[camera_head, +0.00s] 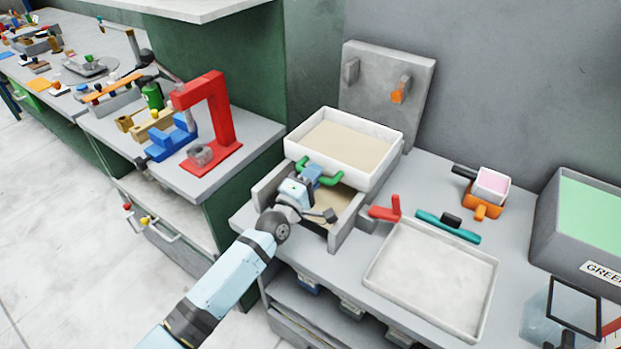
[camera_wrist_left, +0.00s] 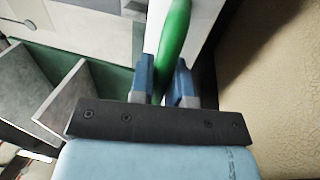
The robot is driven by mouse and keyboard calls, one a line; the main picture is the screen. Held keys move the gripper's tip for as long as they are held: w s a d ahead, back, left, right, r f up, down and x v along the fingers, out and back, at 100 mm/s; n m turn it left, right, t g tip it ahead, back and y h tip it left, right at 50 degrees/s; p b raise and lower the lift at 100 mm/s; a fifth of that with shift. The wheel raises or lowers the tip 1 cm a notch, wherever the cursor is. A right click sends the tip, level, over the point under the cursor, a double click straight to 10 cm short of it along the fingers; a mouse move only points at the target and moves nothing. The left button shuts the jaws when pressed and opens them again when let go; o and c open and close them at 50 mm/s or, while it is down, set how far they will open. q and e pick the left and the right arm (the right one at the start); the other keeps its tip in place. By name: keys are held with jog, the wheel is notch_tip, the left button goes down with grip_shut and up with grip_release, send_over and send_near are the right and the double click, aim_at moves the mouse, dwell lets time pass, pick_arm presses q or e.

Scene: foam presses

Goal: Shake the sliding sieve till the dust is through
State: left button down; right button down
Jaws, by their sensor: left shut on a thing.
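The sieve (camera_head: 378,172) is a white-walled box with a tan layer inside. It sits toward the back of a grey open frame (camera_head: 345,228) on the counter. A green handle (camera_head: 331,181) is on its front wall. My left gripper (camera_head: 314,172) is shut on this handle. In the left wrist view the green handle (camera_wrist_left: 175,40) runs between the two blue fingers (camera_wrist_left: 163,82). Tan material (camera_head: 328,207) shows in the frame in front of the sieve, partly hidden by my left gripper. My right gripper is not in view.
A white empty tray (camera_head: 430,280) lies right of the frame, with a red handle piece (camera_head: 388,210) and a teal bar (camera_head: 447,227) close by. An orange holder with a pink-topped box (camera_head: 490,187) stands behind. A red press (camera_head: 222,125) is on the left bench.

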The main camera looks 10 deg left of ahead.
pick_arm(q)
jog(key=c, duration=1.4)
grip_release()
jog(key=shift+w+r, duration=0.1)
jog(key=shift+r, duration=0.05)
jog(key=o, duration=0.3)
jog(key=shift+w+d, duration=0.1)
jog(key=shift+w, duration=0.05)
jog(key=b+v, duration=0.1)
jog(key=v, duration=1.3)
